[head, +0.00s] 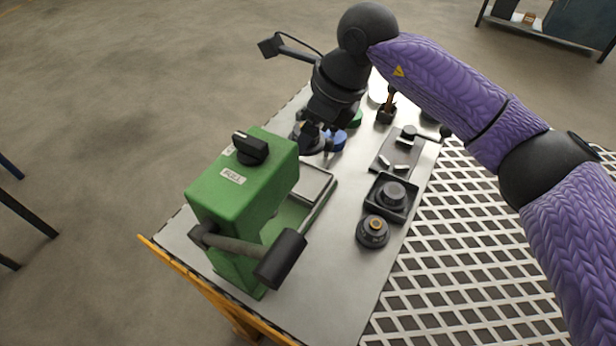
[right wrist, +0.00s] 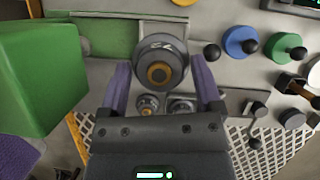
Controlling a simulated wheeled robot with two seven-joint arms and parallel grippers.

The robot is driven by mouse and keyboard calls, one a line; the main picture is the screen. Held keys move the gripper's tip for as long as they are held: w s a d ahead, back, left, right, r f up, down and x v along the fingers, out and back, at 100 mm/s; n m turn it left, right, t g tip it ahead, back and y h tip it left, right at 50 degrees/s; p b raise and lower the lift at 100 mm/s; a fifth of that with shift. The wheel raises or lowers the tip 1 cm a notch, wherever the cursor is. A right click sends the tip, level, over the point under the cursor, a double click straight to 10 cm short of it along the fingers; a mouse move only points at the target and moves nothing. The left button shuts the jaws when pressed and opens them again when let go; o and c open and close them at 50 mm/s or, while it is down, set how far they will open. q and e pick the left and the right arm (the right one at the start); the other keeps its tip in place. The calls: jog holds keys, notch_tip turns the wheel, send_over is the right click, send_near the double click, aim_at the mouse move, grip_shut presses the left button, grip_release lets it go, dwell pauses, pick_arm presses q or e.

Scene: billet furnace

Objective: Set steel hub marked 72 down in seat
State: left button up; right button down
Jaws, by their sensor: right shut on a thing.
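My right gripper (head: 313,132) is over the far part of the table, beyond the green press. In the right wrist view its fingers (right wrist: 162,82) are shut on the steel hub marked 72 (right wrist: 159,70), a dark round hub with a brass-coloured centre. In the head view the hub (head: 306,143) is partly hidden by the gripper. I cannot tell whether it touches the surface below. A dark square holder (head: 378,207) with a round hub (head: 393,192) in it stands on the table's right side. I cannot tell which place is the seat. My left gripper is out of view.
The green press (head: 235,190) with a dark knob and a lever (head: 280,258) stands at the table's left. A loose dark hub (head: 373,231) sits near the square holder. Blue (right wrist: 240,41) and green (right wrist: 288,47) knobbed pieces stand beside the gripper. The front tabletop is clear.

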aim_at(310, 182)
notch_tip(310, 182, down, 9)
jog(key=b, duration=0.3)
jog(key=shift+s+f, duration=0.1)
jog(key=shift+f, duration=0.1)
jog(key=shift+c, duration=0.3)
grip_release()
jog(key=shift+o, duration=0.3)
